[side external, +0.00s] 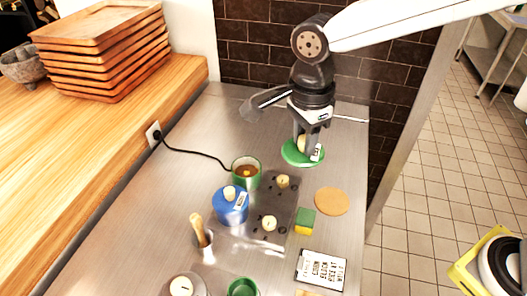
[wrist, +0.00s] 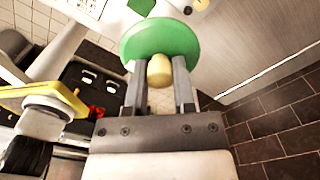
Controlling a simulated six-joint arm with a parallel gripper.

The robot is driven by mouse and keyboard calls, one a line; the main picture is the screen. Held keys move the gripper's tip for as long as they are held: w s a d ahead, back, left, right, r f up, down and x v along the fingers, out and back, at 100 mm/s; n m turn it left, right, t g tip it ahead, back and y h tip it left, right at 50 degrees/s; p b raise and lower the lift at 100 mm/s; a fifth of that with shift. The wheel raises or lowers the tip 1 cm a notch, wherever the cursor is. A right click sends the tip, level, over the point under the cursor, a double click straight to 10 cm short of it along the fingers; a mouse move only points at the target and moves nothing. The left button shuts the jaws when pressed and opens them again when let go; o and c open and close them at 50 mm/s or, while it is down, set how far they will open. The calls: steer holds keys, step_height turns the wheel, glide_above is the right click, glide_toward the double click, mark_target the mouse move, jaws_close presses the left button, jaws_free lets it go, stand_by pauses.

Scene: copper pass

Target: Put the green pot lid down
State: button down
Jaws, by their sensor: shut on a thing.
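The green pot lid (side external: 292,156) is in the air above the far part of the steel counter. My gripper (side external: 306,148) is above it, shut on its pale knob. In the wrist view the green lid (wrist: 160,38) spans the top middle, and the pale knob (wrist: 160,70) sits between the two fingers of my gripper (wrist: 160,85). A green pot (side external: 246,172) without a lid, with brown contents, stands left of the lid. A blue pot (side external: 229,208) with a blue lid and pale knob stands nearer.
A dark hob (side external: 268,205) with pale knobs lies beside the pots. A round tan trivet (side external: 332,201), a green-and-yellow sponge (side external: 305,221) and a lettered sign (side external: 321,270) are on the right. The far counter (side external: 215,115) is mostly clear.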

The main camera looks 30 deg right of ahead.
steer(key=s+d+f, duration=0.1)
steer(key=d+f, duration=0.9)
steer(key=f, duration=0.2)
glide_above(332, 201)
steer(key=shift+f, duration=1.95)
steer(key=shift+f, duration=0.1)
steer(key=shift+f, duration=1.65)
steer(key=shift+f, duration=0.1)
steer(key=shift+c, duration=2.2)
jaws_free()
step_height(332, 201, up, 12)
